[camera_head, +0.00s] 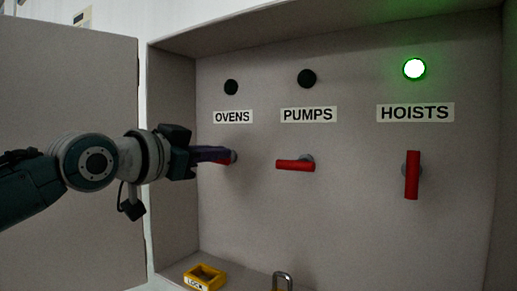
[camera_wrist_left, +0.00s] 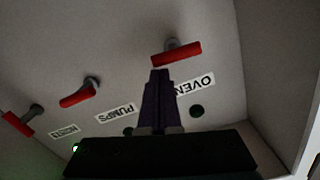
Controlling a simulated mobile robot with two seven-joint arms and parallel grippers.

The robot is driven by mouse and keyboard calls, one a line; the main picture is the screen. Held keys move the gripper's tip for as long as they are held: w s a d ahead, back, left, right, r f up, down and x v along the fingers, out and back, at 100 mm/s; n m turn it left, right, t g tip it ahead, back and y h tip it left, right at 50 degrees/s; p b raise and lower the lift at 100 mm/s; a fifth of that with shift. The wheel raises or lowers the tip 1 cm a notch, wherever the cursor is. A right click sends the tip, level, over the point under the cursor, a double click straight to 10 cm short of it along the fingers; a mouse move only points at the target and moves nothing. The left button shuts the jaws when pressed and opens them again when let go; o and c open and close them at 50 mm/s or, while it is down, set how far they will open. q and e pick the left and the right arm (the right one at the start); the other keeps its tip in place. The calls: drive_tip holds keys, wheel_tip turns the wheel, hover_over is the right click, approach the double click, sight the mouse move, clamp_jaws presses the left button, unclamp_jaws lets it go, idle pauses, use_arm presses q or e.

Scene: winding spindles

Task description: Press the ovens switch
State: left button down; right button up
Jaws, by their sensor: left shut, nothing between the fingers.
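The ovens switch is a red lever on a grey round mount, under the OVENS label (camera_head: 233,117). In the head view my left gripper (camera_head: 228,154) covers most of it. In the left wrist view the red ovens lever (camera_wrist_left: 177,54) lies crosswise just beyond the shut fingertips (camera_wrist_left: 159,72). I cannot tell whether they touch it. The lamp above OVENS (camera_head: 231,87) is dark. My right gripper is in neither view.
The pumps lever (camera_head: 295,165) is horizontal under a dark lamp (camera_head: 307,78). The hoists lever (camera_head: 412,175) is vertical under a lit green lamp (camera_head: 414,69). A yellow lock block (camera_head: 204,277) and a padlock (camera_head: 282,280) are at the cabinet bottom. The open door (camera_head: 70,110) is at left.

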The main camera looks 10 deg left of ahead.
use_arm(q)
drive_tip(key=shift+f+m+b, duration=0.35)
drive_tip(key=shift+m, duration=0.45)
drive_tip(key=shift+d+f+m+b, duration=0.1)
drive_tip(key=shift+f+m+b, duration=0.1)
drive_tip(key=shift+m, duration=0.5)
drive_tip(key=shift+d+f+m+b, duration=0.1)
drive_tip(key=shift+m+b, duration=0.05)
drive_tip(key=shift+m, duration=0.55)
drive_tip(key=shift+f+m, duration=0.2)
drive_tip(key=shift+m, duration=0.4)
drive_tip(key=shift+a+f+m+t, duration=0.15)
drive_tip(key=shift+f+m, duration=0.15)
drive_tip(key=shift+m, duration=0.75)
drive_tip(key=shift+f+m+t, duration=0.15)
drive_tip(key=shift+f+m, duration=0.15)
drive_tip(key=shift+m, duration=0.75)
drive_tip(key=shift+w+a+f+m+b, duration=0.1)
drive_tip(key=shift+f+m+b, duration=0.05)
drive_tip(key=shift+m, duration=0.65)
drive_tip(key=shift+s+a+f+m+b, duration=0.1)
drive_tip(key=shift+a+f+m+b, duration=0.1)
drive_tip(key=shift+m, duration=0.6)
drive_tip(key=shift+w+a+f+m+b, duration=0.1)
drive_tip(key=shift+f+m+b, duration=0.05)
drive_tip(key=shift+m, duration=0.65)
drive_tip(key=shift+d, duration=0.15)
